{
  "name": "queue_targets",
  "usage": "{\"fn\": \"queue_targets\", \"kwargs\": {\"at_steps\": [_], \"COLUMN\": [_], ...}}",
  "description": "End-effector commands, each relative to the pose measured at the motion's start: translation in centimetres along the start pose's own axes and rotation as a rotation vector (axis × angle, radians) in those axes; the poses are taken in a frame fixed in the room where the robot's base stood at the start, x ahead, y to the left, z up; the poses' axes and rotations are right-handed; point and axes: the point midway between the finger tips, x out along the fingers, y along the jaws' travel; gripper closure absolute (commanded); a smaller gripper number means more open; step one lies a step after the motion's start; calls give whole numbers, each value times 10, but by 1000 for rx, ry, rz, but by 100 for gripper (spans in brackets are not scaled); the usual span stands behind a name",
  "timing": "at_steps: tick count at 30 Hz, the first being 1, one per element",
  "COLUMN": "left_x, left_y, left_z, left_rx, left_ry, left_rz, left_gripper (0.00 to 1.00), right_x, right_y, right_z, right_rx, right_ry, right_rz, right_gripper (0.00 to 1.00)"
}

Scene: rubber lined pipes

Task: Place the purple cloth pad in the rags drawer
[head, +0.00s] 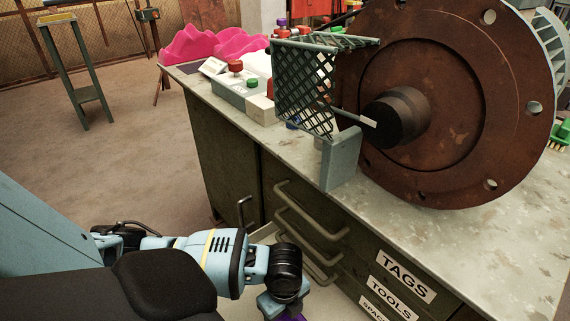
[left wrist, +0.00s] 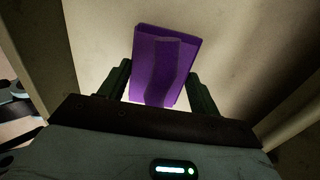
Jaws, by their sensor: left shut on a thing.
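The purple cloth pad (left wrist: 150,62) is between the two dark fingers of my left gripper (left wrist: 158,88) in the left wrist view. The gripper is shut on it, and the pad is over a pale surface with pale walls on both sides. In the head view only a sliver of the purple pad (head: 292,317) shows at the bottom edge, below my left wrist. A pale, open drawer (head: 318,298) shows around the wrist, low at the cabinet front. Its label is not visible, so I cannot tell whether it is the rags drawer. My right gripper is not in view.
The cabinet has drawer handles (head: 310,210) and labels reading TAGS (head: 404,276) and TOOLS (head: 393,297). On its top stand a large rusty flanged pipe (head: 450,150), a mesh guard (head: 303,90) and a control box (head: 240,85).

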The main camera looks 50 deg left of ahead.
Motion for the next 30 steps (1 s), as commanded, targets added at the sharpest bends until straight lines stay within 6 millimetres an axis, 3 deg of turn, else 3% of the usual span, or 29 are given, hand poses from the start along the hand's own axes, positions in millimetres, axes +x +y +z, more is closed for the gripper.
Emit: {"fn": "queue_targets", "kwargs": {"at_steps": [1,4,16,17,21,30], "left_x": [12,20,23,23,23,22], "left_y": [0,0,0,0,0,0], "left_z": [0,0,0,0,0,0], "left_rx": [-1,0,-1,-1,-1,0], "left_ry": [0,1,0,1,0,0], "left_rz": [3,1,-1,-1,-1,-1], "left_gripper": [60,60,60,35,16,15], "right_x": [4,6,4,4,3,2], "right_y": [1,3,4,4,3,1], "right_z": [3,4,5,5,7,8], "right_rx": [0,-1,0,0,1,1], "right_ry": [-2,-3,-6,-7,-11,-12], "right_rz": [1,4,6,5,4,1], "right_gripper": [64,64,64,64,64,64]}}
